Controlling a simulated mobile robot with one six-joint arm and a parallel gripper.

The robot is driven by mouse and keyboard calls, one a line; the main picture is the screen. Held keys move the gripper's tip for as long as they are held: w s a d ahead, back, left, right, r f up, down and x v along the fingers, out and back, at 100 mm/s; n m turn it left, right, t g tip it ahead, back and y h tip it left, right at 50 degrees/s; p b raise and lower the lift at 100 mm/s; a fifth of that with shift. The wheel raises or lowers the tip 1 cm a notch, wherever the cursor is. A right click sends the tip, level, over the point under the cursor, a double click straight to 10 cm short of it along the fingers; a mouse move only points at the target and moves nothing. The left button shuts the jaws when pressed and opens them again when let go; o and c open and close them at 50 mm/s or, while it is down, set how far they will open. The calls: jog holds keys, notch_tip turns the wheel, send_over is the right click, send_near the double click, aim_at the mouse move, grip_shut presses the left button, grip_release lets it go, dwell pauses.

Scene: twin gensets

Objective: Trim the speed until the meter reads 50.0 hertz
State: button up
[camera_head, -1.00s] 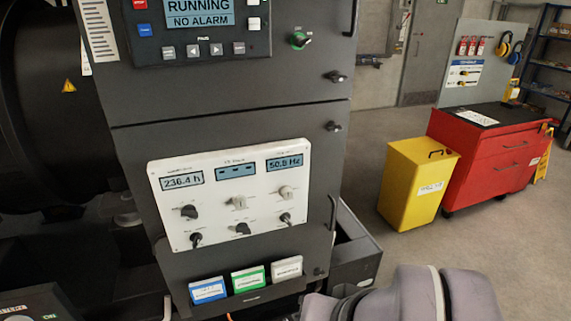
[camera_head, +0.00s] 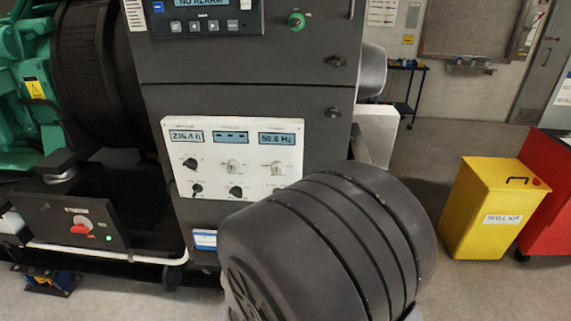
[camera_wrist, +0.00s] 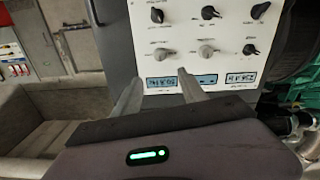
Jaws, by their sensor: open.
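The white meter panel (camera_head: 290,134) is on the dark cabinet front. Its right-hand meter (camera_head: 276,139) seems to read 50.8 Hz. A pale knob (camera_head: 277,168) sits under that meter, and another pale knob (camera_head: 233,167) sits under the middle display. The knob labels are too small to read. In the wrist view the panel is upside down, with the hertz meter (camera_wrist: 162,82) at the left and its pale knob (camera_wrist: 162,54) above. My gripper (camera_wrist: 157,88) is open and empty, its fingers pointing at the panel. In the head view my arm hides the gripper and the panel's lower right corner.
A black knob (camera_head: 190,163) is at the panel's left. A box with a red switch (camera_head: 80,228) stands left of the cabinet. A yellow spill kit bin (camera_head: 490,210) and a red cabinet (camera_head: 553,200) stand at the right. Grey floor between cabinet and bin is clear.

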aim_at(276, 171)
jog(key=w, duration=1.5)
jog(key=shift+w+d, duration=0.3)
jog(key=shift+d, duration=0.05)
grip_shut()
